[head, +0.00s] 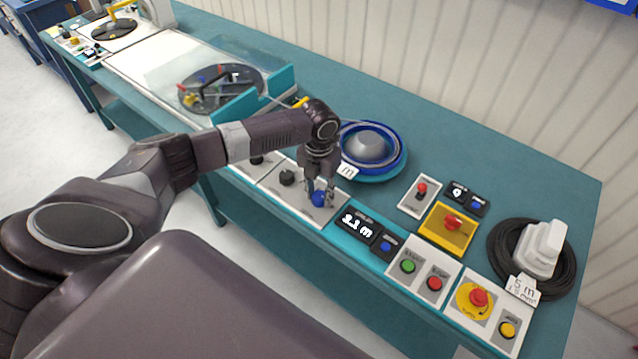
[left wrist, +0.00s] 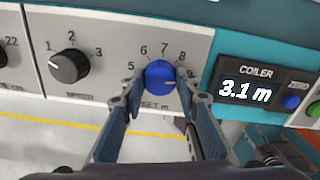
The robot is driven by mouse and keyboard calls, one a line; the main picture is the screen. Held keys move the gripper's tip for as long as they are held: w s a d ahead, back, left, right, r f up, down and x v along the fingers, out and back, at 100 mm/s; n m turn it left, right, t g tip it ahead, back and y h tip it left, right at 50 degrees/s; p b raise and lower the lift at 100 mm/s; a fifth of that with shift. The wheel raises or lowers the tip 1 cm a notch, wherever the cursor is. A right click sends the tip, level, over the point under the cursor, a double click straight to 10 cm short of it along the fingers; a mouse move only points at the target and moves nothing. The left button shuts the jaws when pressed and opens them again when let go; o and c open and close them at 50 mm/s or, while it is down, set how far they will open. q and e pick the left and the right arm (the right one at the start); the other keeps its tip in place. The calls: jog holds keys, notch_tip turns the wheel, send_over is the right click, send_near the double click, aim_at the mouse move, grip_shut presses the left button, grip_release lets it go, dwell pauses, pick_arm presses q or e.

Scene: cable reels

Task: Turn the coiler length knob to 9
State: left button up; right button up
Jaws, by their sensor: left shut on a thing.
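The blue coiler length knob (left wrist: 160,75) sits on a light grey panel with the numbers 5 to 9 around it. Its white mark points to the right, close to the 9, which is partly covered by a fingertip. My left gripper (left wrist: 154,88) is shut on the knob, with a finger on each side. In the head view the left gripper (head: 319,197) reaches down from above onto the blue knob (head: 318,200). The coiler display (left wrist: 247,91) beside it reads 3.1 m. My right gripper is not in view.
A black speed knob (left wrist: 69,66) is left of the blue knob, its mark near 1. The display and a blue zero button (head: 386,246) are to the right. Green (head: 408,266) and red (head: 434,283) buttons follow. A blue reel (head: 371,147) stands behind the gripper.

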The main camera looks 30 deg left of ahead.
aim_at(319, 195)
pick_arm(q)
jog(key=shift+w+r, duration=0.1)
dwell(0.3)
jog(key=o, duration=1.2)
jog(key=shift+c, duration=0.2)
notch_tip(319, 195, up, 12)
